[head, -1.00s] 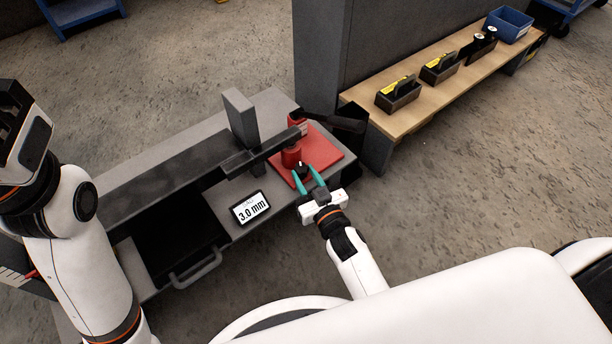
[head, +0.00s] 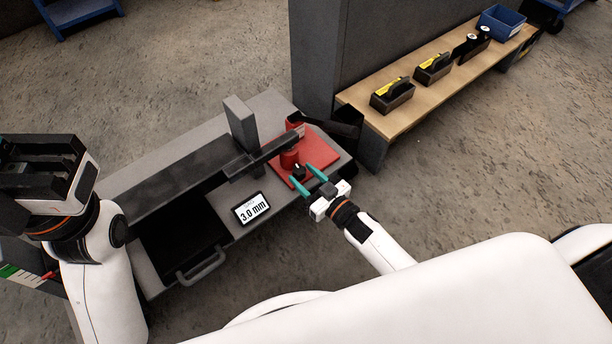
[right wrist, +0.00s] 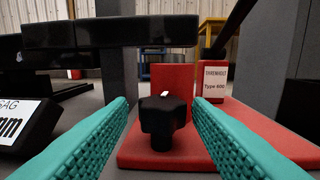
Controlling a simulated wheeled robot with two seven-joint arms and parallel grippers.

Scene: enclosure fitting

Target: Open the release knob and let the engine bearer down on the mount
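The black release knob (head: 298,171) stands upright on the red mount (head: 325,152). In the right wrist view the knob (right wrist: 163,122) shows a white mark on top, centred between my teal fingers. My right gripper (head: 300,173) is open, a finger to each side; I cannot tell how far they reach around the knob. The dark bar that looks like the engine bearer (head: 270,152) extends over the mount; its end (right wrist: 135,32) shows above the knob in the wrist view. Whether it touches the mount is unclear. My left gripper (head: 40,165) is at the far left, its fingers unclear.
A display (head: 251,208) on the grey bench (head: 225,202) reads 3.0 mm. A grey post (head: 241,122) rises beside the bar. A wooden shelf (head: 430,88) with dark boxes and a blue bin stands at back right.

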